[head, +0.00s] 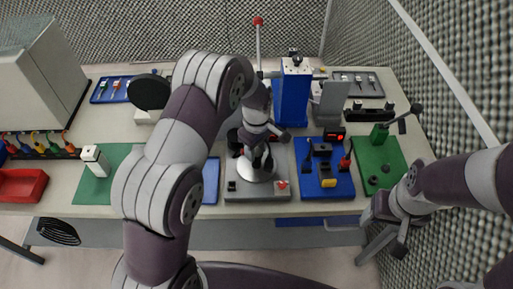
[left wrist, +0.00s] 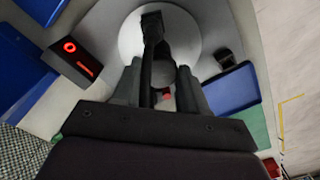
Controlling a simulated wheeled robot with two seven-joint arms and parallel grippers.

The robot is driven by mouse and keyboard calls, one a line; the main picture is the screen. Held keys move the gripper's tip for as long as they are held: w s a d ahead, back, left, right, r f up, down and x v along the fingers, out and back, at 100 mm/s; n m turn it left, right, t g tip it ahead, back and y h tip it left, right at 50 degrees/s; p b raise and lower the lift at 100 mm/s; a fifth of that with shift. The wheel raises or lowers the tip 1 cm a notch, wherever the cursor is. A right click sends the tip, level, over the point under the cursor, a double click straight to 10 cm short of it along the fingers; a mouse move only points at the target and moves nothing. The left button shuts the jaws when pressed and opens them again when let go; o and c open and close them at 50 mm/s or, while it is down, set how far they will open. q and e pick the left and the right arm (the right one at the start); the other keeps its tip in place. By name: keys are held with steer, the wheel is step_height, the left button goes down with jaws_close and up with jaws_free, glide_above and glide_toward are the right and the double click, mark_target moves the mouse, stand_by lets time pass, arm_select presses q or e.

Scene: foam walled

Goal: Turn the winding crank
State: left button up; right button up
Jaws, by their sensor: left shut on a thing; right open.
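The winding crank is a dark arm and handle (left wrist: 152,28) on a round silver disc (head: 258,176), which sits on a grey base plate (head: 240,194) near the middle of the bench. The disc also shows in the left wrist view (left wrist: 193,38). My left gripper (head: 262,158) reaches down over the disc and is shut on the dark crank handle. In the left wrist view its fingers (left wrist: 158,88) stand on either side of the handle. The fingers and arm hide part of the crank. My right gripper (head: 383,222) is open and empty, off the bench's front right edge.
A blue board (head: 312,187) and a green board (head: 384,158) lie to the right. A red tray (head: 22,185) is far left.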

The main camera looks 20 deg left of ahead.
arm_select(q)
steer(key=shift+r+n, duration=0.1)
steer(key=shift+n, duration=7.7)
steer(key=shift+w+n, duration=0.1)
steer(key=shift+n, duration=0.6)
steer(key=o, duration=1)
steer(key=shift+o, duration=0.2)
